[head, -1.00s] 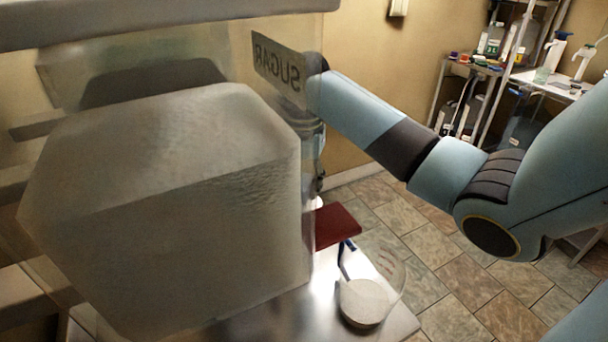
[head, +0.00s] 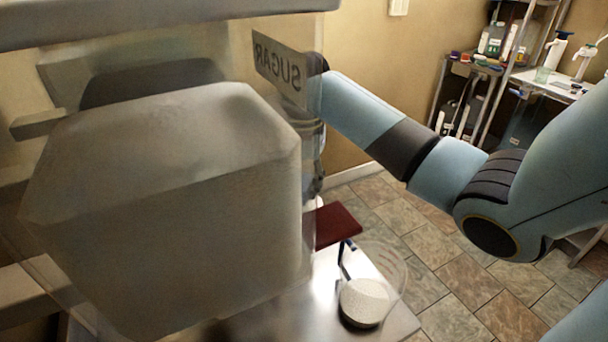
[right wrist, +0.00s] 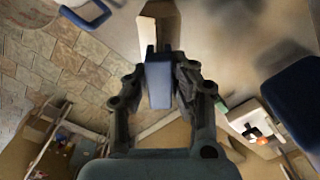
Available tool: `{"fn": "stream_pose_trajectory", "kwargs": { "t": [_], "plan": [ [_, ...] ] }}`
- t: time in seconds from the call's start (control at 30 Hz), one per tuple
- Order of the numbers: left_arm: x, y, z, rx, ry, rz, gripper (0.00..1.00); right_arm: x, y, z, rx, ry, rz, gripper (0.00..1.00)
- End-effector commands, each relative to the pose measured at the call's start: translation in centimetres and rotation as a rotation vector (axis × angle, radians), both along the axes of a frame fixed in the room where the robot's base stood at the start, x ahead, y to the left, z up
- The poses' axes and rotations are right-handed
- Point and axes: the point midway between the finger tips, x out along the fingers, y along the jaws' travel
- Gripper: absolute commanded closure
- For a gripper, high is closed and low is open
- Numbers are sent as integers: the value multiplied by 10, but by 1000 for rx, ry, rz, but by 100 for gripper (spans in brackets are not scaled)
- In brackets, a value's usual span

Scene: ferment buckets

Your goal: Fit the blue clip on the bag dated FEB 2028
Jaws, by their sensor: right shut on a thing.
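My right gripper (right wrist: 158,85) is shut on a blue block-like piece, which looks like the blue clip (right wrist: 158,78). A tan, folded-looking shape (right wrist: 160,22) lies just beyond the clip in the right wrist view. It may be a bag, but no date can be read, and I cannot tell whether the clip touches it. In the head view my right arm comes in from the right and its gripper is mostly hidden behind a large translucent bin. My left gripper is not in view.
The large bin (head: 165,215) with a mirrored SUGAR label (head: 279,68) blocks much of the head view. A clear scoop-like cup with white grains (head: 365,302) and a dark red flat piece (head: 334,224) are beside it. A cluttered shelf (head: 480,65) stands at the back right.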

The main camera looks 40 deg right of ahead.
Motion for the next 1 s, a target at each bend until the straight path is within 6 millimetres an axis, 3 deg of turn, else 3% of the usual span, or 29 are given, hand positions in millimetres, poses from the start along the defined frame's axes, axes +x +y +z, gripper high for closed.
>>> {"fn": "stream_pose_trajectory", "kwargs": {
  "t": [1.0],
  "plan": [
    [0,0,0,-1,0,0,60,0,0,-12,0,0,0,96]
  ]
}}
